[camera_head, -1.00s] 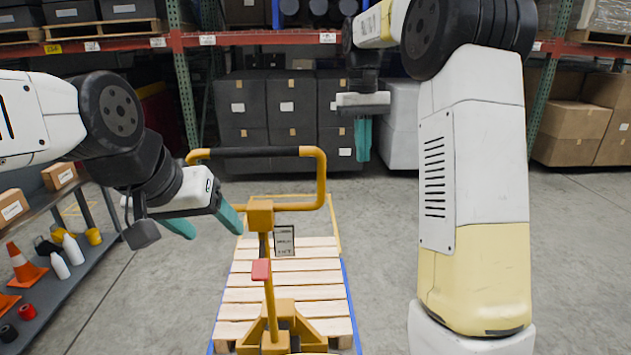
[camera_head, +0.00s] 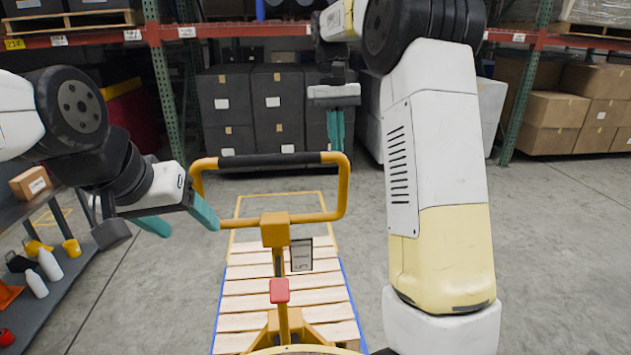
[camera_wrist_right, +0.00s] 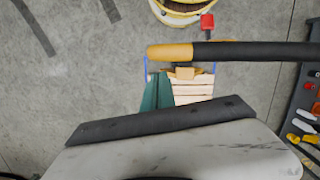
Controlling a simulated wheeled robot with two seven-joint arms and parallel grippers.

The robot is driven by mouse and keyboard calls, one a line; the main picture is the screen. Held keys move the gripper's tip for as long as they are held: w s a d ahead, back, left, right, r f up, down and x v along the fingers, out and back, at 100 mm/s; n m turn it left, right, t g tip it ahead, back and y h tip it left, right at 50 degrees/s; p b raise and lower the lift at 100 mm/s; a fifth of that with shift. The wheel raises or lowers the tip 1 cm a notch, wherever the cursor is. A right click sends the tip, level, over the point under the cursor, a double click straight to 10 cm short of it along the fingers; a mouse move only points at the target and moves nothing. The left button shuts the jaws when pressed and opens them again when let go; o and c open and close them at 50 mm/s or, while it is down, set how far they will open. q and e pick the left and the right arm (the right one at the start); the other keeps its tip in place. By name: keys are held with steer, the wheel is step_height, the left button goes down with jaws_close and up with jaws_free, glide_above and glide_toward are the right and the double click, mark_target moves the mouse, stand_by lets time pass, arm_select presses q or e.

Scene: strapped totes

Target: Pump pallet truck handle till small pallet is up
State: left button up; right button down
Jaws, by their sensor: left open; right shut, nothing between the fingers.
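The yellow pallet truck (camera_head: 276,232) stands upright in front of me, its loop handle (camera_head: 342,195) topped by a black grip (camera_head: 268,160). A red lever (camera_head: 279,290) sits on its shaft. Behind it, the small wooden pallet (camera_head: 262,286) lies low; any gap beneath it cannot be made out. My left gripper (camera_head: 180,222) is open and empty, just left of the handle's left side. My right gripper (camera_head: 336,148) is shut and empty, its tips near the handle's top right corner in the head view. In the right wrist view its fingers (camera_wrist_right: 157,92) appear close to the handle's yellow end (camera_wrist_right: 170,52); contact is unclear.
Stacked dark boxes (camera_head: 240,115) and racking line the back. Cardboard boxes (camera_head: 560,110) are at the right. The floor (camera_head: 560,250) at the right is clear.

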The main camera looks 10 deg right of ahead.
mark_target(341, 197)
steer(key=s+f, duration=0.1)
steer(key=f, duration=0.2)
steer(key=s+f, duration=0.1)
steer(key=f, duration=0.2)
steer(key=s+f, duration=0.2)
steer(key=f, duration=0.1)
steer(key=shift+d+f, duration=0.1)
steer(key=shift+f, duration=0.3)
steer(key=shift+s+d+f, duration=0.1)
steer(key=shift+s, duration=0.4)
